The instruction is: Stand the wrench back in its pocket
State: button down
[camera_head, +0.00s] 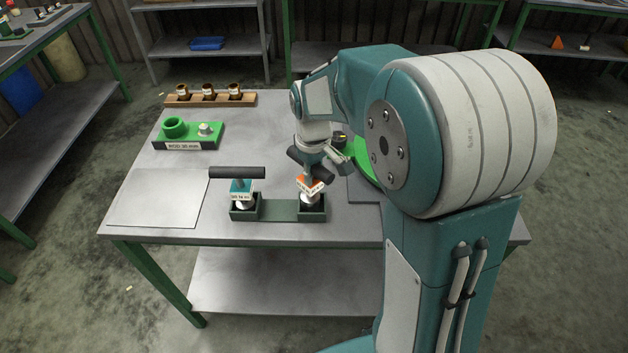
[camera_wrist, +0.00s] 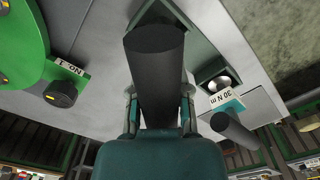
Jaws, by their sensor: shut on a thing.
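My gripper (camera_head: 316,162) is shut on the black handle of a T-shaped wrench with an orange block and white label (camera_head: 312,187). In the wrist view the dark handle (camera_wrist: 156,70) runs between the two fingers (camera_wrist: 159,112). The wrench's silver lower end is at the right pocket of the dark green holder (camera_head: 280,211); I cannot tell how deep it sits. A second T-shaped wrench with a teal block (camera_head: 241,187) stands in the left pocket. It also shows in the wrist view, labelled 30 N m (camera_wrist: 225,100).
A green block with a ring and a silver knob (camera_head: 189,133) stands at the table's left. A wooden rack of several brown bottles (camera_head: 209,98) is behind it. A pale plate (camera_head: 160,197) lies front left. A green disc (camera_wrist: 20,42) and black knob (camera_wrist: 61,94) are near my gripper.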

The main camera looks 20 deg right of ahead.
jog(key=shift+d+f, duration=0.1)
jog(key=shift+f, duration=1.1)
jog(key=shift+f, duration=0.1)
jog(key=c, duration=0.6)
grip_release()
jog(key=shift+o, duration=0.2)
notch_tip(320, 180, up, 12)
jog(key=shift+s+r, duration=0.1)
jog(key=s+r+m+t, duration=0.2)
jog(key=s+m+t, duration=0.3)
jog(key=s, duration=1.5)
jog(key=shift+a+r+t, duration=0.2)
jog(key=shift+t, duration=0.1)
